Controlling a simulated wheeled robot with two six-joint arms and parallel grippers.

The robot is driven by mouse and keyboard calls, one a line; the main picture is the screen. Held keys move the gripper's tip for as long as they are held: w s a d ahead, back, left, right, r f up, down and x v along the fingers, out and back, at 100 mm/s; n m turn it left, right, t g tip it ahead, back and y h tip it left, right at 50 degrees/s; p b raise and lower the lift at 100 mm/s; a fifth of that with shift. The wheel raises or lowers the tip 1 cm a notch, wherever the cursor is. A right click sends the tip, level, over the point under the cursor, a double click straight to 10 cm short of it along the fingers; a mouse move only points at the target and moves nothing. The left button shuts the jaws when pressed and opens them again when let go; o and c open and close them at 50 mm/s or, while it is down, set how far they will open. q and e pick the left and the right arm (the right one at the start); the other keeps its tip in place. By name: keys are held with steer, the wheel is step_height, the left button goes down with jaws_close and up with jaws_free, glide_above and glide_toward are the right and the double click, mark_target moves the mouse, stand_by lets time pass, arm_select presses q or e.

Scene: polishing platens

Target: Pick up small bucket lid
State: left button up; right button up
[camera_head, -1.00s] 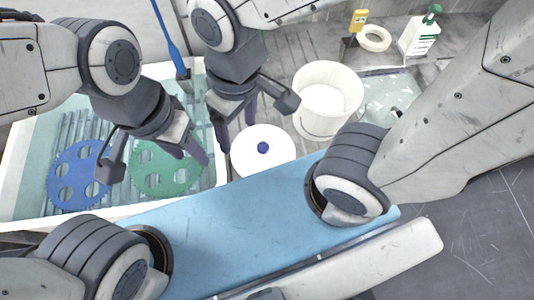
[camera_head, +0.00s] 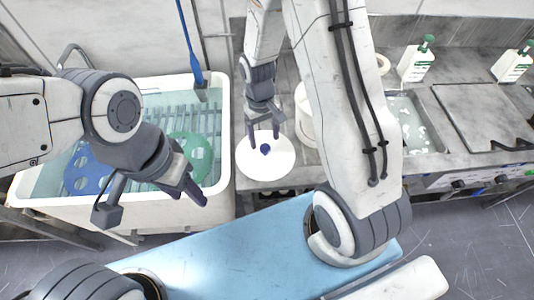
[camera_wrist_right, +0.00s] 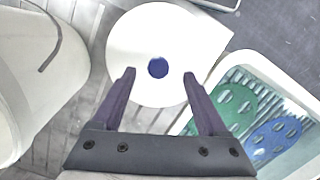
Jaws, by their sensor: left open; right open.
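The small bucket lid (camera_head: 268,166) is a white disc with a blue knob at its centre, lying on the grey counter near its front edge. It also shows in the right wrist view (camera_wrist_right: 157,35). My right gripper (camera_head: 264,138) is open above the lid, its fingers pointing down on either side of the knob as seen. In the right wrist view my right gripper (camera_wrist_right: 158,78) has the blue knob between and beyond its fingertips, with nothing held. My left gripper (camera_head: 192,185) is open and empty over the front right of the white basin.
The white bucket (camera_head: 304,118) stands right of the lid, mostly hidden by my right arm; it shows in the right wrist view (camera_wrist_right: 40,75). The white basin (camera_head: 222,190) left of the lid holds a green disc (camera_head: 196,150) and a blue disc (camera_head: 85,172). A soap bottle (camera_head: 416,62) stands behind.

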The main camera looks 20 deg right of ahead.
mark_target(265, 148)
steer(key=f+p, duration=0.1)
steer(key=f, duration=0.4)
steer(key=shift+s+d+p, duration=0.15)
steer(key=shift+d+p, duration=0.05)
steer(key=shift+p, duration=0.2)
steer(key=shift+f, duration=0.45)
steer(key=shift+a, duration=0.1)
jaws_close()
